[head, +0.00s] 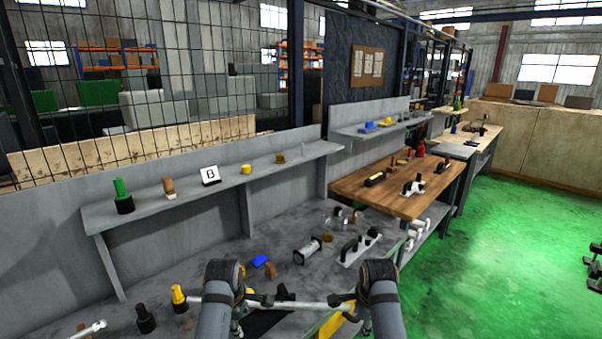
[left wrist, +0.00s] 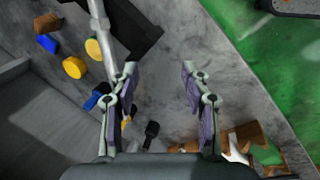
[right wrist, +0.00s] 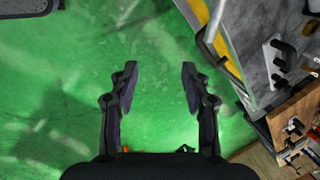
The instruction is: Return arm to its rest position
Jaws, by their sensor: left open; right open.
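My left gripper (left wrist: 158,72) is open and empty above the grey bench, with bare bench top between its fingers. My right gripper (right wrist: 158,72) is open and empty above the green floor, beside the bench edge. In the head view both of my arms come up from the bottom centre, and their forearms largely hide the grippers.
The grey bench (head: 215,262) carries a blue block (head: 262,261), a yellow-topped part (head: 179,297) and a silver cylinder (head: 306,250). A shelf (head: 130,222) runs behind it. A wooden bench (head: 372,200) stands beyond. The green floor (head: 490,260) at right is mostly clear.

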